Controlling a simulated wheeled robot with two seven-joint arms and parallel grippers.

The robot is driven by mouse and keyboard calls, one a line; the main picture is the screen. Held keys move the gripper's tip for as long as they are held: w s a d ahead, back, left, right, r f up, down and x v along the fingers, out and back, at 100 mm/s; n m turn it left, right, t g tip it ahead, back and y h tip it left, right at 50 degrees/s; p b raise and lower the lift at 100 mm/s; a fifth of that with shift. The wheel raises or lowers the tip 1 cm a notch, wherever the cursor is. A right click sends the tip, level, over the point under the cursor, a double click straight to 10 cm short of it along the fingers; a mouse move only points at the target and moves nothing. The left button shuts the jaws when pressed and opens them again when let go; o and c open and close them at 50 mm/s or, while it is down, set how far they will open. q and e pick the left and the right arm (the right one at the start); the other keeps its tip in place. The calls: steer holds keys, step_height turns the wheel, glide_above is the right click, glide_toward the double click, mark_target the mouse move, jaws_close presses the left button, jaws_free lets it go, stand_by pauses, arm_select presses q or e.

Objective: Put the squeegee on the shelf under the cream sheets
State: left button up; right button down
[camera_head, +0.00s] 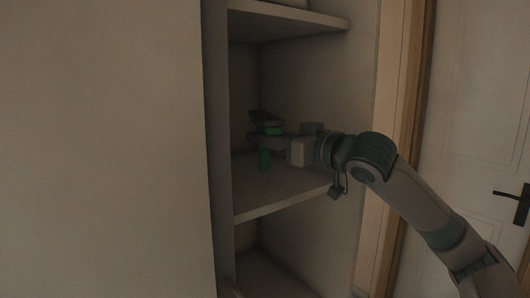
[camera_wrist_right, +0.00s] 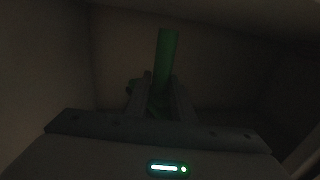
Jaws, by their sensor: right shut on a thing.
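The squeegee (camera_head: 265,159) has a green handle and a dark head, and it is inside the middle compartment of the open shelf unit. My right gripper (camera_head: 268,140) reaches in from the right and is shut on it. The green handle (camera_wrist_right: 166,58) also shows between the fingers in the dark right wrist view. The handle's lower end is close to the shelf board (camera_head: 285,188); I cannot tell whether it touches. My left gripper is not in view.
The upper shelf board (camera_head: 285,20) lies above my right gripper, and the cabinet's side walls (camera_head: 217,150) close in the compartment. A large plain pale panel (camera_head: 100,150) fills the left. A door with a dark handle (camera_head: 512,205) is at the right. The middle shelf looks otherwise empty.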

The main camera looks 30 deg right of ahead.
mark_target(269, 152)
steer(key=shift+f, duration=1.6)
steer(key=shift+f, duration=0.1)
steer(key=c, duration=1.5)
jaws_free()
